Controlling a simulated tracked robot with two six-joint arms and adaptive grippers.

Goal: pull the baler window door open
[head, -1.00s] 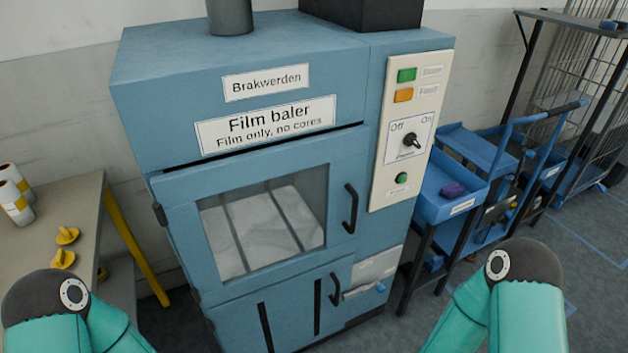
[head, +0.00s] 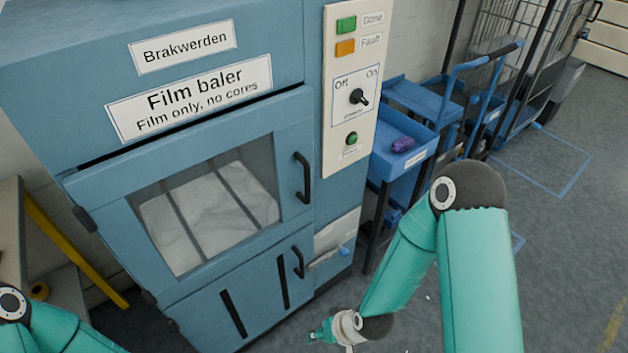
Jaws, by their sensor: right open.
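The blue film baler (head: 60,60) fills the left and middle of the head view. Its window door (head: 103,192) has a clear pane with white film behind it and a dark upright handle (head: 302,178) on its right side. The door looks closed; a dark gap runs along its top edge. My right gripper (head: 322,335) is low at the bottom centre, below and in front of the door handle and apart from it. It is open and looks empty, partly cut by the frame. My left gripper is out of view; only its arm shows at lower left.
A lower door with its own handle (head: 298,262) sits under the window door. The control panel (head: 350,90) is to the right. Open floor lies at right. A table edge (head: 12,225) is at far left.

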